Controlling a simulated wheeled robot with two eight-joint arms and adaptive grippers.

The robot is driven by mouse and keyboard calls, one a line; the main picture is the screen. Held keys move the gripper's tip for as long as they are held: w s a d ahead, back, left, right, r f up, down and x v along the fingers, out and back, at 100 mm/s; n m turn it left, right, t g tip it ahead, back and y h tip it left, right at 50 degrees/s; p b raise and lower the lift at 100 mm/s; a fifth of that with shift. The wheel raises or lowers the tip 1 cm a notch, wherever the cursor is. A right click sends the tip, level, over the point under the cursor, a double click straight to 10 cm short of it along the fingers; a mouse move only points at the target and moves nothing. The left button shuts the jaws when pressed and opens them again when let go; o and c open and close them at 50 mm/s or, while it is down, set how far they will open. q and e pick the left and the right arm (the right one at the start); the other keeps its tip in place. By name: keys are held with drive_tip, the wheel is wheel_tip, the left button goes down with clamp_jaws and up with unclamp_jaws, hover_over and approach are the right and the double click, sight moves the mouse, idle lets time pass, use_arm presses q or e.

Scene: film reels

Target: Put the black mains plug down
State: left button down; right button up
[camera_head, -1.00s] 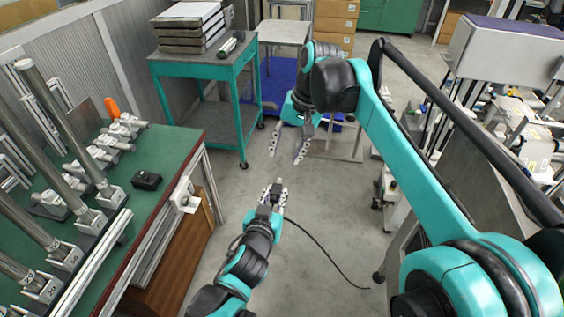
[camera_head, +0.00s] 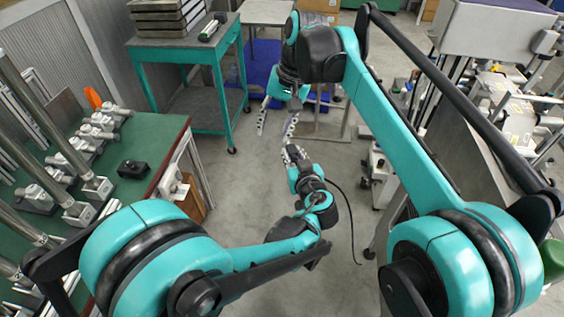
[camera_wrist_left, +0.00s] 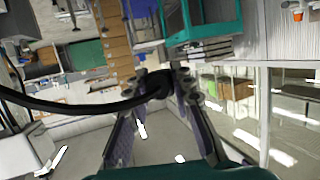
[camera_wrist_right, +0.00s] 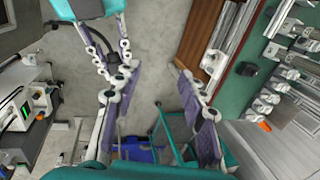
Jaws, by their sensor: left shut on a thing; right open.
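The black mains plug (camera_wrist_left: 156,84) is between the fingers of my left gripper (camera_wrist_left: 163,76), which is shut on it, as the left wrist view shows. Its black cable (camera_wrist_left: 80,105) curves away to the left. In the head view my left gripper (camera_head: 295,154) is over the floor, right of the green bench, and its cable (camera_head: 352,215) hangs toward the floor. The plug is hard to make out there. My right gripper (camera_head: 276,127) is open and empty, just beyond the left one. In the right wrist view its fingers (camera_wrist_right: 155,75) stand wide apart.
The green bench (camera_head: 160,135) at left carries metal posts, clamps and a small black box (camera_head: 133,168). A teal cart (camera_head: 180,52) with stacked cases stands behind it. Machinery (camera_head: 510,100) fills the right side. Grey floor (camera_head: 235,185) lies open between.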

use_arm(q)
drive_tip(key=shift+w+d, duration=0.25)
drive_tip(key=shift+a+y, duration=0.3)
drive_tip(key=s+a+f, duration=0.1)
drive_tip(key=s+a, duration=0.1)
drive_tip(key=a, duration=0.6)
drive_tip(key=s+a+f, duration=0.1)
drive_tip(key=s+a, duration=0.1)
drive_tip(key=a, duration=0.7)
drive_tip(key=shift+s+a+f, duration=0.15)
drive_tip(key=shift+s, duration=0.25)
use_arm(e)
drive_tip(key=s+d+f+t+h, duration=0.1)
drive_tip(key=s+d+f+t, duration=0.2)
drive_tip(key=s+d+f, duration=0.5)
drive_tip(key=s+d+f+t+h, duration=0.2)
drive_tip(key=s+d+f+t, duration=0.2)
drive_tip(key=s+d+f, duration=0.3)
drive_tip(key=s+d, duration=0.4)
drive_tip(key=d, duration=0.4)
drive_tip(key=shift+f+n, duration=0.3)
drive_tip(key=shift+f, duration=0.05)
